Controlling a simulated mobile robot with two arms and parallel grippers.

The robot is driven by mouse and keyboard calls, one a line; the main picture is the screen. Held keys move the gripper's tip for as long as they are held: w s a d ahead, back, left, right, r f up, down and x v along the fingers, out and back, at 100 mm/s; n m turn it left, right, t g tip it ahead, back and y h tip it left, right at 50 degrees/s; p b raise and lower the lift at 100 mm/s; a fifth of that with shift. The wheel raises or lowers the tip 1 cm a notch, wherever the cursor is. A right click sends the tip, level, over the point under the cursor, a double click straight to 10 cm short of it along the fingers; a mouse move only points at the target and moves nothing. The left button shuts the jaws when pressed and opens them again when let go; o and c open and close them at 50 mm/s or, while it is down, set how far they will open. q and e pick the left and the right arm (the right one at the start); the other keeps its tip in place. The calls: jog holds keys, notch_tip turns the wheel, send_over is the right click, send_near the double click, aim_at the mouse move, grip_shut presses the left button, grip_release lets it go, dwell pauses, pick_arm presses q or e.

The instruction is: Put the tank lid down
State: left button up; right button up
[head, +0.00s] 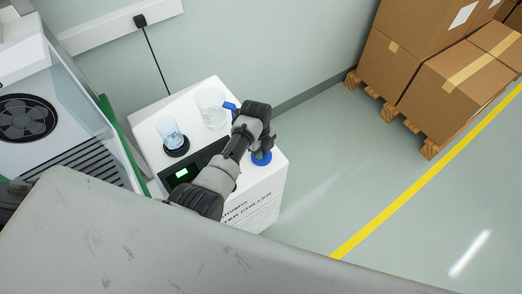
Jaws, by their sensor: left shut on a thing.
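The tank lid (262,159) is a round blue disc at the right edge of the white water chiller (273,183). My left gripper (262,150) points down at the lid and is shut on it; my wrist hides the fingers and part of the lid. I cannot tell whether the lid touches the chiller top or hangs just above it. My right gripper is not in view.
A clear jug (210,106) with a blue handle stands at the chiller's back. A clear vessel (170,129) stands over a black ring to the left. A machine with a fan (25,118) is far left. Boxes (450,95) on pallets stand right; floor between is clear.

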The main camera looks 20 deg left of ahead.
pick_arm(q)
jog(key=shift+f, duration=0.5)
jog(key=shift+f, duration=0.1)
jog(key=o, duration=0.9)
jog(key=shift+r, duration=0.3)
notch_tip(320, 180, up, 12)
jog(key=a, duration=0.1)
jog(key=shift+w+f, duration=0.2)
jog(key=shift+w, duration=0.15)
jog(key=shift+a, duration=0.1)
